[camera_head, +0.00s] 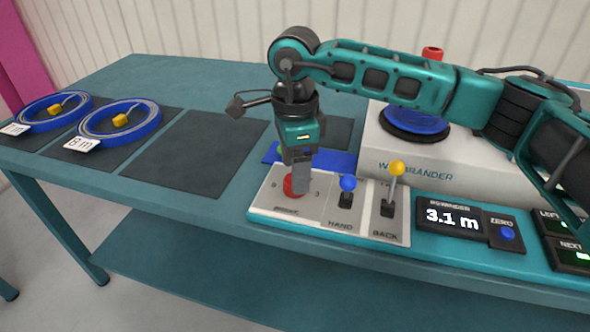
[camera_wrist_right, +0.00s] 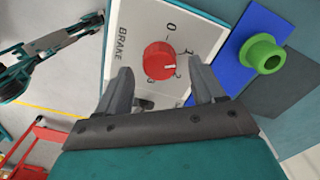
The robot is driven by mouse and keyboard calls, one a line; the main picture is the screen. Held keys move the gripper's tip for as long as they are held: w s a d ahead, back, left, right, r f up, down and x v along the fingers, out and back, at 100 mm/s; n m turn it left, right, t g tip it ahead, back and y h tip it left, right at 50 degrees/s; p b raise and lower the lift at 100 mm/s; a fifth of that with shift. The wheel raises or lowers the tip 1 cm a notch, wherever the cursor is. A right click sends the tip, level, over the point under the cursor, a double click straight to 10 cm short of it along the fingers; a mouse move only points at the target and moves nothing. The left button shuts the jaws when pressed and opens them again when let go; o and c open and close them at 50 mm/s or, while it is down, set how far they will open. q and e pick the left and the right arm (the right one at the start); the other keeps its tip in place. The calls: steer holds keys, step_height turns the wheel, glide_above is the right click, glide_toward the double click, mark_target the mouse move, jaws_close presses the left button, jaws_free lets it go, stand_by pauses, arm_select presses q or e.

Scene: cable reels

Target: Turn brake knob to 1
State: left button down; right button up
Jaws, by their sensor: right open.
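The red brake knob (camera_head: 291,187) is on the left part of the pale control panel (camera_head: 335,225). In the right wrist view the knob (camera_wrist_right: 157,62) shows beside the word BRAKE, with the digits 0, 1 and 3 readable around it. Its white mark points right, between the 1 and the 3. My right gripper (camera_head: 299,188) points down over the knob and partly hides it in the head view. In the right wrist view its fingers (camera_wrist_right: 160,85) are apart, one to each side of the knob, with nothing held. I cannot tell whether they touch it.
Right of the knob stand a blue-topped HAND lever (camera_head: 347,187) and a yellow-topped BACK lever (camera_head: 397,170). A display (camera_head: 452,217) reads 3.1 m. Two blue cable reels (camera_head: 120,119) lie on dark mats at left. A blue plate with a green ring (camera_wrist_right: 264,54) lies behind the panel.

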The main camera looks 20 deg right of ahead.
step_height(320, 180, up, 11)
steer(key=p, duration=0.1)
stand_by(0.6)
